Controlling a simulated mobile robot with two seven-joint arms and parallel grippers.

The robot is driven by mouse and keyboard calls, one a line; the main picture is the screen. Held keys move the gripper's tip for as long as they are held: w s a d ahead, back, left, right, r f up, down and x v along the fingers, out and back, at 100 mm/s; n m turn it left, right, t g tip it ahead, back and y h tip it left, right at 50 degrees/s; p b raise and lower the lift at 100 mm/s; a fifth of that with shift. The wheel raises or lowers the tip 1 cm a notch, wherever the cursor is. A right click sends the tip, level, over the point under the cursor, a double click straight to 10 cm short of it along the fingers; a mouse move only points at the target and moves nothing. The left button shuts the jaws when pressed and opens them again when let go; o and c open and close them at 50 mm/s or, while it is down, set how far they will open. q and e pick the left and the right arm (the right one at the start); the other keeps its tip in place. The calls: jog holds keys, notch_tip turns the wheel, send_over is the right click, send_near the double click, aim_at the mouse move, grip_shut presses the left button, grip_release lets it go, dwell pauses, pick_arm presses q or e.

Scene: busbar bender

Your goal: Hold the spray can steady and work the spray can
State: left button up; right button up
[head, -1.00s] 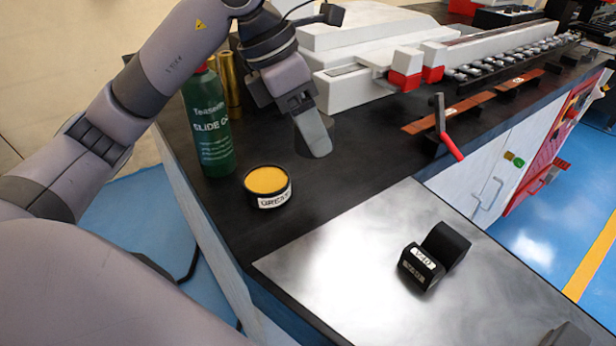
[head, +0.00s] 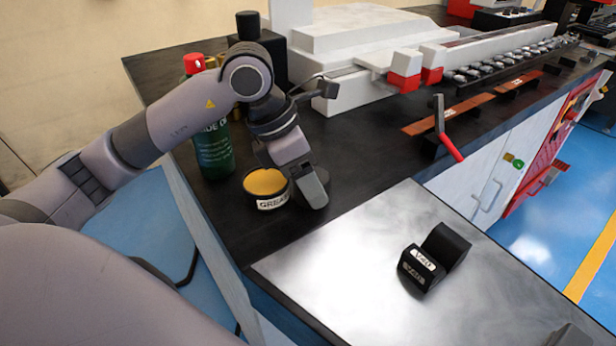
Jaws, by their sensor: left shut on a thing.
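The spray can (head: 214,152) is green with a red cap. It stands upright at the left end of the dark bench, with my left arm crossing in front of its upper part. My left gripper (head: 309,188) is low over the bench, to the right of the spray can and apart from it. It is shut on the grease tin (head: 272,203), a low round black tin with a yellow top and a white label. One finger shows at the tin's right side; the other is hidden.
A black V-shaped block (head: 434,257) with white labels sits on the bright metal plate (head: 350,290). A white machine (head: 360,50) stands at the back. A lever with a red handle (head: 448,145) sticks out at the bench's front. The plate left of the block is clear.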

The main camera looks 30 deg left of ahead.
pick_arm(q)
jog(key=shift+f, duration=0.2)
jog(key=o, duration=1.2)
jog(key=shift+r, duration=0.1)
jog(key=shift+r, duration=0.1)
jog(key=v, duration=1.2)
